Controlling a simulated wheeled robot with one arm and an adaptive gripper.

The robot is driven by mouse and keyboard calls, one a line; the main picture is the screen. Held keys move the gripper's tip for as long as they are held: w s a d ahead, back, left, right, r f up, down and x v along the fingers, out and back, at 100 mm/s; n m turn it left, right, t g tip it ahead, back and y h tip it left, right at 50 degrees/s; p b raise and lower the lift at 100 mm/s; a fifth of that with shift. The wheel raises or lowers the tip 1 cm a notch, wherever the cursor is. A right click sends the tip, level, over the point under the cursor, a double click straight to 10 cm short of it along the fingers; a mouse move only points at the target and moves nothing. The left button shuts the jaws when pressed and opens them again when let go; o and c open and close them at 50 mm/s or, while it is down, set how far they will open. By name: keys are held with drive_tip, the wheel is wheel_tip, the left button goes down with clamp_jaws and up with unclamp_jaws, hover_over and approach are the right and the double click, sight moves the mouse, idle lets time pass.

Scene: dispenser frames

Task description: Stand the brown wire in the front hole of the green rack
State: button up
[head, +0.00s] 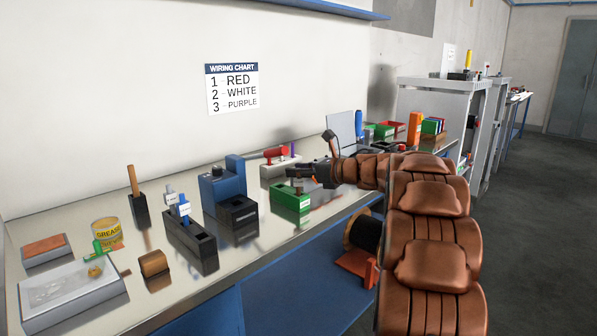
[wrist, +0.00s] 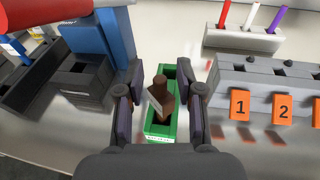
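The green rack (head: 291,198) stands on the metal bench. In the wrist view the rack (wrist: 151,128) lies between my fingers, with one dark hole at its far end and one at its near end. The brown wire (wrist: 160,92), a thick brown piece with a pale tag, is upright or slightly tilted over the near part of the rack. Its lower end appears at the near hole, but I cannot tell how deep it is. My gripper (wrist: 163,100) is open around the wire, with gaps on both sides. In the head view my gripper (head: 304,172) is just above the rack.
A blue and black device (head: 229,200) stands left of the rack. A pale block (wrist: 243,38) holds red, white and purple wires. A grey block with orange number tags (wrist: 240,105) is close on the right. A wiring chart (head: 232,89) hangs on the wall.

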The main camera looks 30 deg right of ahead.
drive_tip(key=shift+r+p, duration=0.2)
drive_tip(key=shift+p, duration=0.1)
drive_tip(key=v, duration=1.2)
drive_tip(key=shift+b, duration=0.35)
